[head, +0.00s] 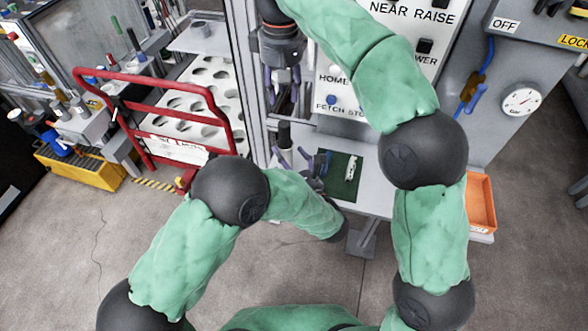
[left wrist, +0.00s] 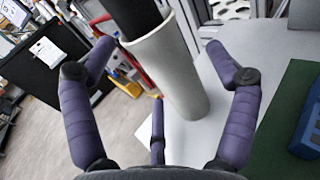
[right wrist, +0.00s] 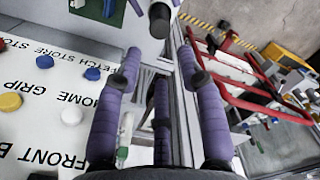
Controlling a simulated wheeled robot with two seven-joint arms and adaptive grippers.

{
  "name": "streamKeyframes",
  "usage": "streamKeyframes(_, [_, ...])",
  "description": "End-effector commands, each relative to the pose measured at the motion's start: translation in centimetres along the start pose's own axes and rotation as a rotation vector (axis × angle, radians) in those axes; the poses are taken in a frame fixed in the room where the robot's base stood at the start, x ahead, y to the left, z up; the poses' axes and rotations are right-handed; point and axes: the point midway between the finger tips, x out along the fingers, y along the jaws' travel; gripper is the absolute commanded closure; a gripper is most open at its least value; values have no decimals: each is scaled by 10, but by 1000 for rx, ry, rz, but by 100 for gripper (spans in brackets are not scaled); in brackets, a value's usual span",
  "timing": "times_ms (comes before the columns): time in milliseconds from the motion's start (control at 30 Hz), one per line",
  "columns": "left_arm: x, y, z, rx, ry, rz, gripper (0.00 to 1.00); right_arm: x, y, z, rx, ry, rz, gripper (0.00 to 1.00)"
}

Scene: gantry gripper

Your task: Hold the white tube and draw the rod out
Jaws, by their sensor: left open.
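The white tube (left wrist: 175,75) stands on the grey table in the left wrist view, with the dark rod (left wrist: 130,15) protruding from its top. In the head view the rod (head: 284,133) shows above my left gripper (head: 290,158); the tube is mostly hidden there. My left gripper is open, its purple fingers spread around the tube in the left wrist view (left wrist: 160,50); I see no clear contact. My right gripper (head: 283,92) points down above the rod, open and empty. In the right wrist view the rod's round end (right wrist: 160,20) lies beyond the fingertips.
A green mat (head: 344,190) with a white piece (head: 351,167) and a blue piece (head: 325,161) lies right of the tube. A control panel (head: 337,88) stands behind. A red rail (head: 150,82) is at left, an orange bin (head: 481,203) at right.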

Motion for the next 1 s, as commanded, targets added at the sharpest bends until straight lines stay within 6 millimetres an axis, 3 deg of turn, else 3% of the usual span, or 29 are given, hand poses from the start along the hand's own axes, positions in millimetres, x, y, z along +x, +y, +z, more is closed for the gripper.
streamKeyframes(200, [18, 0, 0, -1, 0, 1, 13, 0, 0, 0, 0, 0, 0, 61])
streamKeyframes(533, [21, 0, 0, -1, 0, 0, 13, 0, 0, 0, 0, 0, 0, 61])
streamKeyframes(567, [21, 0, 0, -1, 0, 0, 16, 0, 0, 0, 0, 0, 0, 61])
streamKeyframes(767, [21, 0, 0, -1, 0, 0, 72, 0, 0, 0, 0, 0, 0, 61])
streamKeyframes(900, [21, 0, 0, -1, 0, 0, 75, 0, 0, 0, 0, 0, 0, 61])
streamKeyframes(967, [21, 0, 0, -1, 0, 0, 75, 0, 0, 0, -2, 0, 0, 44])
streamKeyframes(1000, [20, 0, 0, 0, 0, 0, 75, 1, 0, 0, -10, -1, 0, 42])
